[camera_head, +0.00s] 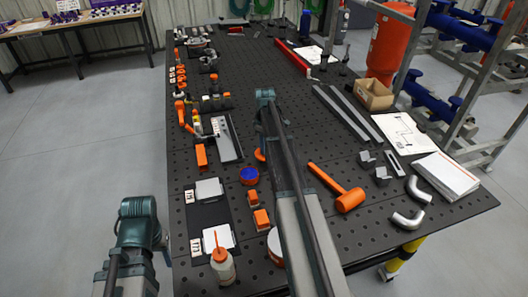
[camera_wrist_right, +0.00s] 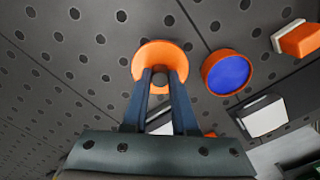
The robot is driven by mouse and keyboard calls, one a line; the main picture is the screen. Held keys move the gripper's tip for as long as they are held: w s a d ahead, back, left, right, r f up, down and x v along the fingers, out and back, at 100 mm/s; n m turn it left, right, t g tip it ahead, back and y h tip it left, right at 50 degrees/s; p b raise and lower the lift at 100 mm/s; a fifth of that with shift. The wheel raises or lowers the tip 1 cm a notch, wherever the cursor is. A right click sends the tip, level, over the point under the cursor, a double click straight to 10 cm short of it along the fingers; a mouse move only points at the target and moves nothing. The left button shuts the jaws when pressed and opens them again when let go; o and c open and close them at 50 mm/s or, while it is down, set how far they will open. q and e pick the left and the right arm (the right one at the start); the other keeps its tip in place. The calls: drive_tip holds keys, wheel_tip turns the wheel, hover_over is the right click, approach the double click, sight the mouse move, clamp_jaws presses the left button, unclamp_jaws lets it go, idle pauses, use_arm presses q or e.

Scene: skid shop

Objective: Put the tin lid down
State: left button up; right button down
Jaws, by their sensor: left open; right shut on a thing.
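The tin lid is an orange disc (camera_wrist_right: 160,58) with a dark knob at its middle. My right gripper (camera_wrist_right: 160,78) is shut on the knob, its two dark fingers on either side. In the head view only an orange edge of the lid (camera_head: 259,154) shows left of my right arm, which hides the rest. I cannot tell whether the lid touches the bench. An open orange tin with a blue inside (camera_wrist_right: 228,72) stands to the right of the lid, apart from it; the head view shows it too (camera_head: 249,175). My left arm shows at lower left, but its fingers do not show.
The black perforated bench (camera_head: 330,235) has bare room around the lid. Orange blocks (camera_head: 261,218) stand nearer the front edge, with a squeeze bottle (camera_head: 222,265) and white-topped trays (camera_head: 209,190) to the left. An orange mallet (camera_head: 340,190) lies right of my right arm.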

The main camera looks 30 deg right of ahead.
drive_tip(key=shift+w+d, duration=0.15)
drive_tip(key=shift+w, duration=0.15)
drive_tip(key=f+b, duration=0.3)
drive_tip(key=shift+w+d+f+b, duration=0.1)
drive_tip(key=shift+w+f+b, duration=0.15)
drive_tip(key=shift+f+b, duration=0.1)
drive_tip(key=shift+f, duration=0.15)
drive_tip(key=c, duration=0.7)
unclamp_jaws()
wheel_tip(320, 180, up, 12)
drive_tip(key=p, duration=1.2)
drive_tip(key=shift+r, duration=0.2)
